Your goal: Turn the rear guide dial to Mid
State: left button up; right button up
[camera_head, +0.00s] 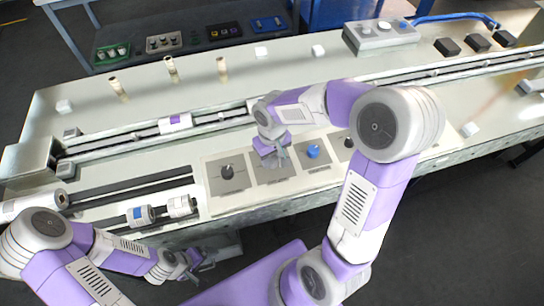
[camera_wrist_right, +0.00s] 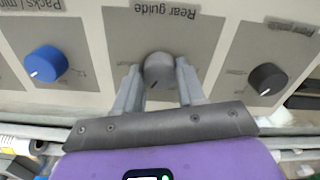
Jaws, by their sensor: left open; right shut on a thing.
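The rear guide dial (camera_wrist_right: 158,70) is a grey round knob on a grey plate lettered "Rear guide", which reads upside down in the right wrist view. My right gripper (camera_wrist_right: 157,88) is shut on this dial, one finger on each side. A dark pointer mark shows near the knob's lower left edge; the scale words are too small to read. In the head view my right gripper (camera_head: 274,161) covers the dial on its plate (camera_head: 272,176). My left gripper (camera_head: 190,264) is open and empty, low in front of the machine's edge.
A blue dial (camera_wrist_right: 45,64) on a "Packs / min" plate and a black dial (camera_wrist_right: 267,78) flank the rear guide plate. Rollers (camera_head: 142,215) lie at the machine's left. Several upright pegs (camera_head: 171,66) stand behind the rail. A blue table (camera_head: 350,12) stands behind.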

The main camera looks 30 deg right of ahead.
aim_at(272, 160)
dwell(0.4)
jog(key=o, duration=1.1)
jog(key=shift+c, duration=0.2)
notch_tip(272, 160, up, 8)
jog(key=p, duration=0.2)
jog(key=shift+f+p, duration=0.2)
jog(key=shift+p, duration=0.15)
